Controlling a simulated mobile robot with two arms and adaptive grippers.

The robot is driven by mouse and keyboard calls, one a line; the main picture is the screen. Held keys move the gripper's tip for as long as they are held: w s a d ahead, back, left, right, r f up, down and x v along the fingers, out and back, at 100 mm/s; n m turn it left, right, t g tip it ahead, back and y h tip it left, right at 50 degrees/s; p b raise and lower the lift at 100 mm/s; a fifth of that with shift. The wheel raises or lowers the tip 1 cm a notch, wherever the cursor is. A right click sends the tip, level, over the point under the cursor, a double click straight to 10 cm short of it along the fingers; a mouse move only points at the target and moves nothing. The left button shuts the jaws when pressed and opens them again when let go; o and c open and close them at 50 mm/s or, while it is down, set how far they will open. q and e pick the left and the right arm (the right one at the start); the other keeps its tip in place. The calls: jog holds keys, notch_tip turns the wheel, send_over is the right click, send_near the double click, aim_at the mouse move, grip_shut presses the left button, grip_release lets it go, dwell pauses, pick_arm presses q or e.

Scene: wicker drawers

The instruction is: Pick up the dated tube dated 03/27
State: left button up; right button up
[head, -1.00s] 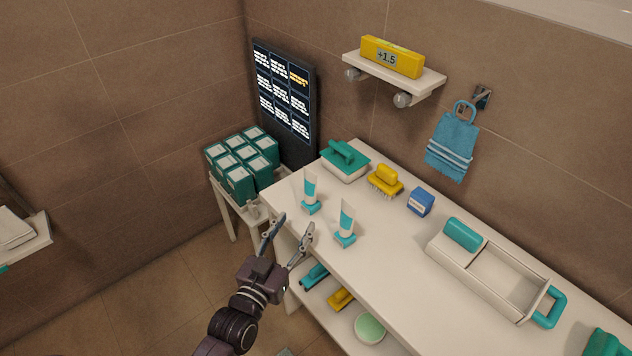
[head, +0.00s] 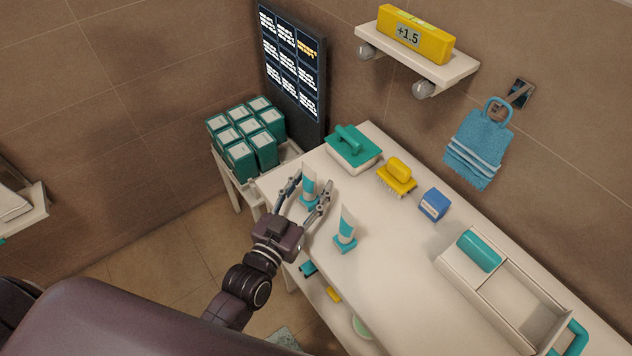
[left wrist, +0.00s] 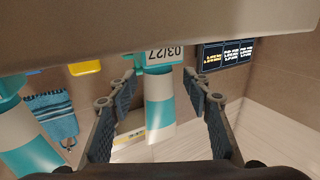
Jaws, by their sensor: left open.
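The white and teal tube dated 03/27 (head: 308,192) stands upright in a teal base near the left end of the counter. In the left wrist view this tube (left wrist: 160,104) appears inverted, with its date label (left wrist: 163,55) readable upside down. My left gripper (head: 311,184) is open, with one finger on each side of the tube. The left wrist view shows gaps between the fingers (left wrist: 160,86) and the tube. A second similar tube (head: 346,228) stands just right of the gripper; its date is not readable. My right gripper is not in view.
The white counter (head: 395,265) also holds a teal-lidded box (head: 353,148), a yellow brush (head: 397,176), a blue box (head: 434,204) and a divided caddy (head: 500,290). Teal boxes (head: 245,140) stand left of it, before a dark screen (head: 291,65). A lower shelf is partly hidden.

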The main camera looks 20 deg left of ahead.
pick_arm(q)
jog(key=shift+w, duration=0.15)
jog(key=shift+s+r, duration=0.1)
jog(key=shift+s, duration=0.2)
jog(key=shift+s+r, duration=0.2)
jog(key=shift+s, duration=0.25)
jog(key=c, duration=0.7)
jog(key=shift+w+f, duration=0.1)
jog(key=shift+w, duration=0.05)
jog(key=c, duration=0.3)
grip_shut()
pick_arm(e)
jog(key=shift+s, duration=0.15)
